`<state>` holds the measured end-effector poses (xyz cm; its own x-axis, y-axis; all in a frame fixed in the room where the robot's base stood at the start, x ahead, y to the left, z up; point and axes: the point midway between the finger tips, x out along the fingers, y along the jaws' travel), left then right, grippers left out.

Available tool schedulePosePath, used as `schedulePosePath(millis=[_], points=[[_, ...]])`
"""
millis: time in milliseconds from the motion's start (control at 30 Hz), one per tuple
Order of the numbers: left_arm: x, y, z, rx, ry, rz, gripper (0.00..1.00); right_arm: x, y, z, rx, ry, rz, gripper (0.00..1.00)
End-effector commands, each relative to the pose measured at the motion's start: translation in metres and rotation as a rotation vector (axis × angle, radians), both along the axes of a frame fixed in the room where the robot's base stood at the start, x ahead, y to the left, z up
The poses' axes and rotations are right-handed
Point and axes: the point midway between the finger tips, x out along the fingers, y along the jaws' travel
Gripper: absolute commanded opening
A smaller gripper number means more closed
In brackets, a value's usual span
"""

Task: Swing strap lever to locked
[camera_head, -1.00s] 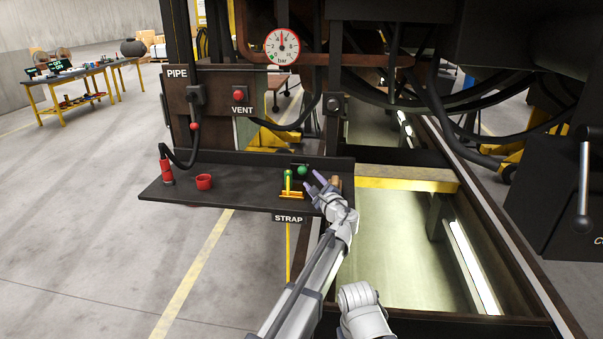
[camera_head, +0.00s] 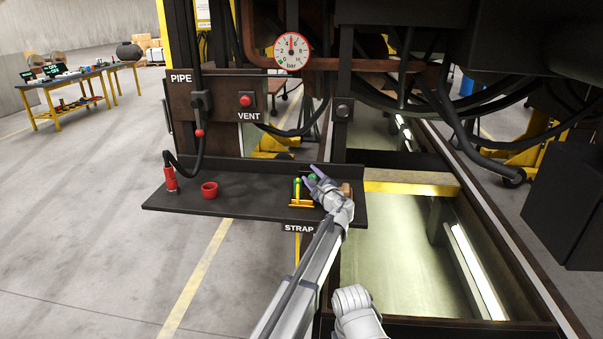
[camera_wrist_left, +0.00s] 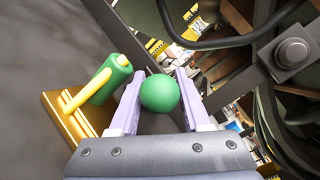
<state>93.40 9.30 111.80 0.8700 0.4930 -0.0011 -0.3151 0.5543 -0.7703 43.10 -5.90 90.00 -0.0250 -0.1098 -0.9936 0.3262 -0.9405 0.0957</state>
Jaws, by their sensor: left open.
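Above the STRAP label (camera_head: 299,228) a yellow bracket (camera_head: 301,204) with an upright green-and-yellow part (camera_head: 297,188) stands on the dark shelf. A green ball knob (camera_head: 311,177) is just right of it, partly hidden by my fingers. In the left wrist view the knob (camera_wrist_left: 160,93) sits between my two open fingers, and the green-and-yellow part (camera_wrist_left: 108,80) is left of them. I cannot tell whether the fingers touch the knob. The knob's stem is hidden. My left gripper (camera_head: 313,174) is open. My right gripper is not in view.
A red cup (camera_head: 209,190) and a red-ended hose (camera_head: 170,180) are at the shelf's (camera_head: 250,200) left. A brown object (camera_head: 346,188) is close right of my gripper. The panel with the red VENT button (camera_head: 246,100) and a gauge (camera_head: 291,50) are behind. A pit lies right.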

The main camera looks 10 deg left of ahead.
Motion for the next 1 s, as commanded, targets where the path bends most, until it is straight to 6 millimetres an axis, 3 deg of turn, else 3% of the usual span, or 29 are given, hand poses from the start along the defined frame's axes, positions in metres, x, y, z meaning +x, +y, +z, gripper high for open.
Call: schedulePosePath(millis=[100,367,800,1000], points=[[0.009,-0.0012,0.0,0.0,0.0,-0.001,0.47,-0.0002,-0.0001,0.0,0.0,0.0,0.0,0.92],[0.0093,-0.0008,0.0,0.0,0.0,-0.001,0.47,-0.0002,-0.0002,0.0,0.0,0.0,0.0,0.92],[0.0093,-0.0004,0.0,0.0,0.0,-0.001,0.0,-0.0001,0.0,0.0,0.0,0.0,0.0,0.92],[0.0093,-0.0004,0.0,0.0,0.001,-0.001,0.0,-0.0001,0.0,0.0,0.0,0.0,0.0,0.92]])
